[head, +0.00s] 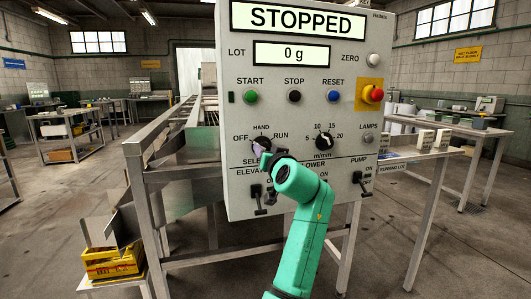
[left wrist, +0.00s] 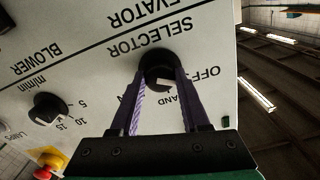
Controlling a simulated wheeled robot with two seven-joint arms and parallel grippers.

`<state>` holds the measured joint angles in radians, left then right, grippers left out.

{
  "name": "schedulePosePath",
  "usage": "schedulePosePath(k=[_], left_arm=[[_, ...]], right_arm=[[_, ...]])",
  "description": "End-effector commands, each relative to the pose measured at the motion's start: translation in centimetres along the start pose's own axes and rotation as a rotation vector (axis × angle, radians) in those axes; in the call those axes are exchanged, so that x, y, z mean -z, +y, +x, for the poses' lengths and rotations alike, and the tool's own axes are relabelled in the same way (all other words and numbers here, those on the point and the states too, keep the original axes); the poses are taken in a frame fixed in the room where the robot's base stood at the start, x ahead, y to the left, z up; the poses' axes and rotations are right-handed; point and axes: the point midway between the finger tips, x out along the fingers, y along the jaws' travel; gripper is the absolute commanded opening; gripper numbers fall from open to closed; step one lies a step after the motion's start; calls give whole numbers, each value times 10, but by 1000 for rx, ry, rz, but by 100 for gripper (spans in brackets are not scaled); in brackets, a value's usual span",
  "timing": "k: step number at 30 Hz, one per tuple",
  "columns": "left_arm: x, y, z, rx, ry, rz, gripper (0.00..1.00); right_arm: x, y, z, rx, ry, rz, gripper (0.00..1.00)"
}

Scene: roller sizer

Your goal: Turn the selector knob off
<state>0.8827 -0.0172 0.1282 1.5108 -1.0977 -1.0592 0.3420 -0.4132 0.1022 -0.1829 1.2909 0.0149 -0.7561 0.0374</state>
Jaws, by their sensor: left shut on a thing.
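The grey control panel (head: 306,112) fills the middle of the head view. Its black selector knob (head: 265,143) sits among the OFF, HAND and RUN labels, partly covered by my left gripper (head: 259,152). In the left wrist view the panel is upside down, and the selector knob (left wrist: 157,62) lies between the two fingers of my left gripper (left wrist: 161,77), which is shut on it. A white mark on the knob shows near the HAND label; its exact setting is hard to tell. My right gripper is in neither view.
The display (head: 292,20) reads STOPPED. START, STOP and RESET buttons and a red emergency button (head: 373,94) sit above the knob. The speed knob (head: 323,142) is to its right; toggle switches (head: 258,199) are below. A metal frame (head: 150,160) stands left.

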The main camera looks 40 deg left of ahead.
Motion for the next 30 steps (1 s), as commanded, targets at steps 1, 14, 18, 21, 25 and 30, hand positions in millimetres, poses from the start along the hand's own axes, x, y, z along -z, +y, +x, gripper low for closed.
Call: schedulePosePath(k=[1,14,18,21,25,30], left_arm=[[-1,1,0,-2,-3,-2,0],[0,0,0,-1,-1,-1,76],[0,1,-3,-1,0,0,76],[-1,2,-16,-3,1,-1,76],[-2,2,-47,-5,1,-3,76],[-2,2,-99,-5,-1,-3,76]], right_arm=[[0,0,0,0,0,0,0],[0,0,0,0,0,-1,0],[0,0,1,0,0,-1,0],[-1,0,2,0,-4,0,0],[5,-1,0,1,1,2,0],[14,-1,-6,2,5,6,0]])
